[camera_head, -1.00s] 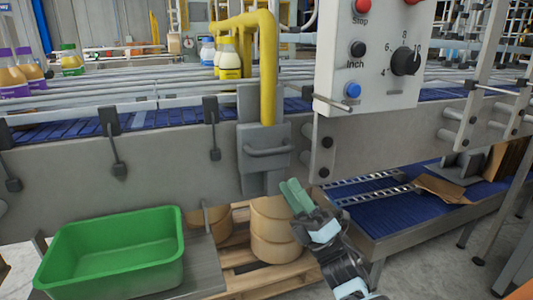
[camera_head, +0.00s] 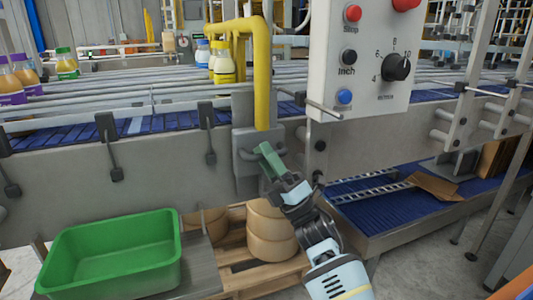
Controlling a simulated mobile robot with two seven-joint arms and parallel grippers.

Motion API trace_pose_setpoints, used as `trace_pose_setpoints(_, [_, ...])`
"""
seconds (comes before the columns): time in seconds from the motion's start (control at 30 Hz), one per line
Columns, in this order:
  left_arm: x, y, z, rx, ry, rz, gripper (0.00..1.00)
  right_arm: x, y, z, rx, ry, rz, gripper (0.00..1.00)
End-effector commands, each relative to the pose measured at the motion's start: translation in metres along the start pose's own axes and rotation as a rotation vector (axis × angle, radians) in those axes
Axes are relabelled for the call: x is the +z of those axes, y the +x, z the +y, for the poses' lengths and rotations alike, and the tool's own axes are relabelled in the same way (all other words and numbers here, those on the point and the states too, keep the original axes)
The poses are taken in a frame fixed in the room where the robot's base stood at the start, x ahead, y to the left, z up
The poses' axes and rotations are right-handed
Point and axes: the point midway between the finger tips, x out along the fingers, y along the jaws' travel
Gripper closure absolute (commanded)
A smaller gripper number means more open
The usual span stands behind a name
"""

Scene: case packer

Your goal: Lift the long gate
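A yellow bent bar (camera_head: 262,80), which looks like part of the gate, runs over the conveyor and down to a grey block (camera_head: 243,138) on the conveyor's side. A grey handle (camera_head: 245,155) sticks out from the front of this block. My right gripper (camera_head: 266,157), with green fingers, is at the right end of the handle and covers part of it. Whether it touches the handle and how far its fingers are apart cannot be made out. My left gripper is not in view.
A white control box (camera_head: 360,85) with knobs and buttons hangs just right of the bar. A green bin (camera_head: 110,262) stands at lower left. Several bottles (camera_head: 222,65) stand on the conveyor. Round tan containers (camera_head: 270,232) sit on a pallet below. A lower blue conveyor (camera_head: 385,206) is at right.

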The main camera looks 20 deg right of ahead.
Motion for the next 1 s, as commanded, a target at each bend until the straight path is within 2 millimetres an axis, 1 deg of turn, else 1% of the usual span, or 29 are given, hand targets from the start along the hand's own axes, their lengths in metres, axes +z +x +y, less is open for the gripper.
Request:
trace_pose_setpoints(0.3, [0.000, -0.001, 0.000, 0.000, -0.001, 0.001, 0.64, 0.000, 0.002, -0.001, -0.002, 0.001, 0.000, 0.64])
trace_pose_setpoints(0.5, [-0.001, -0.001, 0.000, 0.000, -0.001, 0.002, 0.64, 0.000, 0.002, -0.001, -0.001, 0.000, 0.000, 0.90])
trace_pose_setpoints(0.57, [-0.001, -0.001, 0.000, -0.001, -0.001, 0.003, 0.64, 0.000, 0.002, -0.001, -0.001, 0.000, 0.000, 0.98])
trace_pose_setpoints(0.6, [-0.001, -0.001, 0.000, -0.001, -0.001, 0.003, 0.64, 0.000, 0.002, -0.001, -0.001, 0.000, 0.000, 1.00])
trace_pose_setpoints(0.87, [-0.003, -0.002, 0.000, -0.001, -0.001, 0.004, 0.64, 0.000, 0.003, 0.000, -0.001, 0.000, 0.000, 1.00])
trace_pose_setpoints(1.0, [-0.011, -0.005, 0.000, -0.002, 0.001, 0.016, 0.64, 0.005, 0.014, 0.009, 0.003, -0.002, 0.001, 1.00])
